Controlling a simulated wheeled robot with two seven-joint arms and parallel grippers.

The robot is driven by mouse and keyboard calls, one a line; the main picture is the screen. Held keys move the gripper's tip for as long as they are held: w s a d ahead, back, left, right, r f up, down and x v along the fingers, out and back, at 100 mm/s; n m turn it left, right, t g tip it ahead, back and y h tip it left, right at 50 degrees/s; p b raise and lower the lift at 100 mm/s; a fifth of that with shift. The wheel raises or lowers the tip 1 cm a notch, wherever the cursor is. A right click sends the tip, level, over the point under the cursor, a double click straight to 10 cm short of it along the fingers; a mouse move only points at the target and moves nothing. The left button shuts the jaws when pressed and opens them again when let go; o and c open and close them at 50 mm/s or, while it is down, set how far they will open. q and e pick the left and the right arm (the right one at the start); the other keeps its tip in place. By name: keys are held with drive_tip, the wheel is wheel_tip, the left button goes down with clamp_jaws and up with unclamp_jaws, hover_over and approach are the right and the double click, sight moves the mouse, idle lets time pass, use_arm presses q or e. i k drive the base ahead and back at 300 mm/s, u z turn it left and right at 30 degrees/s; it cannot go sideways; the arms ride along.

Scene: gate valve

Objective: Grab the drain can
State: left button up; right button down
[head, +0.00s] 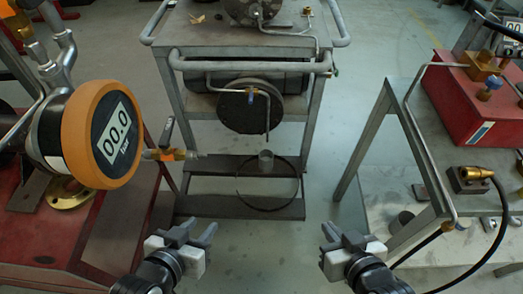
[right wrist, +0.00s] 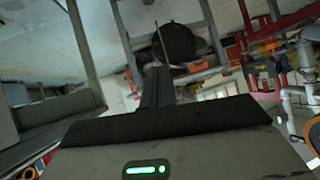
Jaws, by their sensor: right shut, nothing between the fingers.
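My right gripper (head: 340,233) is to the right and nearer than the can. It is shut and empty, and its fingers (right wrist: 157,85) also show in the right wrist view.
The grey cart (head: 240,40) has legs and a handle bar above the can. A ring (head: 297,185) hangs around the lower shelf. An orange gauge (head: 102,134) sticks out at the left.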

sight(266, 157)
drive_tip(key=i, duration=0.1)
drive_tip(key=u, duration=0.55)
drive_tip(key=k, duration=1.25)
drive_tip(key=z, duration=0.35)
drive_tip(key=i, duration=1.75)
drive_tip(key=u, duration=0.9)
drive_tip(key=i, duration=0.3)
drive_tip(key=u, duration=0.25)
